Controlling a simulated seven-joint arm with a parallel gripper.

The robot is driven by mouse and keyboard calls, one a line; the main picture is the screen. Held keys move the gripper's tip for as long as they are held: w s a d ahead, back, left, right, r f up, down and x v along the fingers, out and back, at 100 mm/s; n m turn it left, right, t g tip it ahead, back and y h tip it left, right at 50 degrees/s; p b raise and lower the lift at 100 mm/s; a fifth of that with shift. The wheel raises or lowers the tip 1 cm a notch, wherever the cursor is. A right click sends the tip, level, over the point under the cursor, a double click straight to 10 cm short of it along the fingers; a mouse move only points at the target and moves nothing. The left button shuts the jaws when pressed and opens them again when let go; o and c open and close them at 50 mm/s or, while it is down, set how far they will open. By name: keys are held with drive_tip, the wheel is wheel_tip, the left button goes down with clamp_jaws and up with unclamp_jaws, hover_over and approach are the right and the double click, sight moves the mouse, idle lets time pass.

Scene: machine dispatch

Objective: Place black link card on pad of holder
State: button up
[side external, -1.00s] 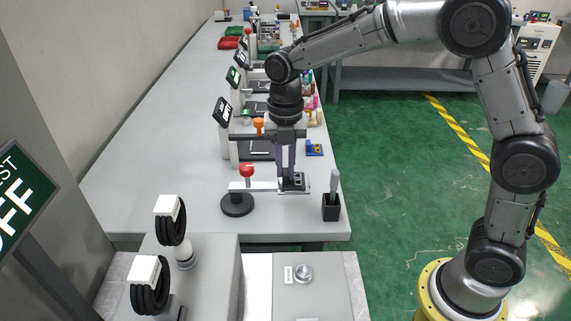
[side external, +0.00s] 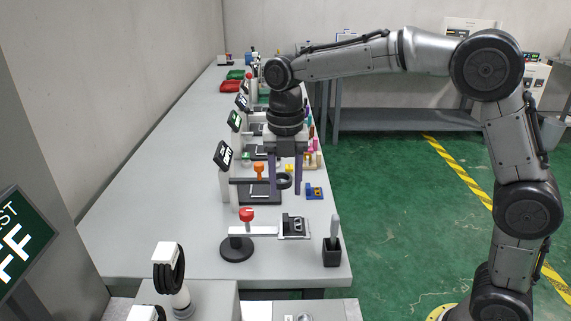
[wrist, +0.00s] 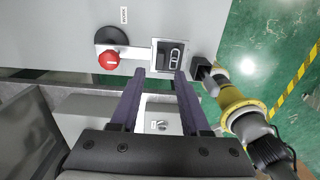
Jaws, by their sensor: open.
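The black link card (side external: 293,224) lies flat on the square pad (side external: 307,234) at the right end of the holder's pale arm. The holder (side external: 237,250) has a round black base and a red knob. In the wrist view the card (wrist: 170,57) sits inside the pad's light border (wrist: 156,52), just beyond my fingertips. My gripper (side external: 286,192) is open and empty, with its two purple fingers pointing down above the card and apart from it. The open fingers also show in the wrist view (wrist: 160,74). No part of the card looks covered by the fingers.
A black cup with a grey-handled tool (side external: 332,250) stands right of the pad near the table edge. Behind are a blue part (side external: 314,191), an orange-knobbed stand (side external: 258,172) and several small screens. The table's left side (side external: 160,200) is clear.

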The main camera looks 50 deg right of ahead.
wheel_tip(320, 180, up, 5)
drive_tip(key=s+d+r+m+t, duration=0.1)
drive_tip(key=s+d+m, duration=0.1)
drive_tip(key=s+m, duration=0.45)
drive_tip(key=s+d+r+m+t, duration=0.1)
drive_tip(key=s+d+m+t, duration=0.15)
drive_tip(key=s+m, duration=0.4)
drive_tip(key=s+d+f+m+t, duration=0.2)
drive_tip(key=s+f+m, duration=0.4)
drive_tip(key=s+m, duration=0.5)
drive_tip(key=m, duration=0.3)
drive_tip(key=shift+s+d+f, duration=0.2)
drive_tip(key=shift+s+d, duration=0.15)
drive_tip(key=shift+s, duration=0.05)
